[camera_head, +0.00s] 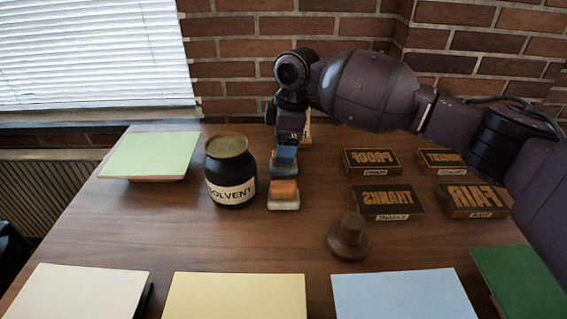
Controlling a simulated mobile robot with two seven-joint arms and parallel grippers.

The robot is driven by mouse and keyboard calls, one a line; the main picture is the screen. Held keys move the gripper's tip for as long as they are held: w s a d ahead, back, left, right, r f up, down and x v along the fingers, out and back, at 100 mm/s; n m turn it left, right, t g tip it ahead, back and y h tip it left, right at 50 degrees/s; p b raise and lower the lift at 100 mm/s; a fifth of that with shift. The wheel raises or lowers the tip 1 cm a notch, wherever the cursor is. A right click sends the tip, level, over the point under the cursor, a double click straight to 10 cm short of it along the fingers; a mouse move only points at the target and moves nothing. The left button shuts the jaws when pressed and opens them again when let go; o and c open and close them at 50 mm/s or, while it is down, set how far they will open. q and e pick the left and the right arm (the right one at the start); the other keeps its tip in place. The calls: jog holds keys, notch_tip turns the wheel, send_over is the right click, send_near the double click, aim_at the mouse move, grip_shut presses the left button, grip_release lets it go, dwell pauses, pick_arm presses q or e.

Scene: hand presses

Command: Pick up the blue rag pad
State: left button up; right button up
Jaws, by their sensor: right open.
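The blue rag pad (285,155) sits on the table behind an orange pad (284,191) and to the right of the solvent jar. My right gripper (287,138) points down right at the blue pad, from above and behind it in the picture. It is open, and its fingers overlap the pad's upper part. I cannot tell whether they touch it. My left gripper is not in view.
A black solvent jar (231,172) stands close on the left. Several printing blocks (388,202) lie to the right. A dark round-handled tool (348,237) stands in front. Coloured sheets (235,297) line the front edge; a green one (150,154) lies back left.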

notch_tip(320, 180, down, 5)
jog(key=shift+s+a+r+b, duration=0.1)
jog(key=shift+a+b, duration=0.05)
jog(key=shift+b, duration=0.45)
jog(key=shift+a, duration=0.1)
jog(key=shift+c, duration=0.8)
jog(key=c, duration=0.7)
jog(key=shift+c, duration=0.8)
notch_tip(320, 180, up, 20)
jog(key=p, duration=0.3)
jog(key=shift+p, duration=0.3)
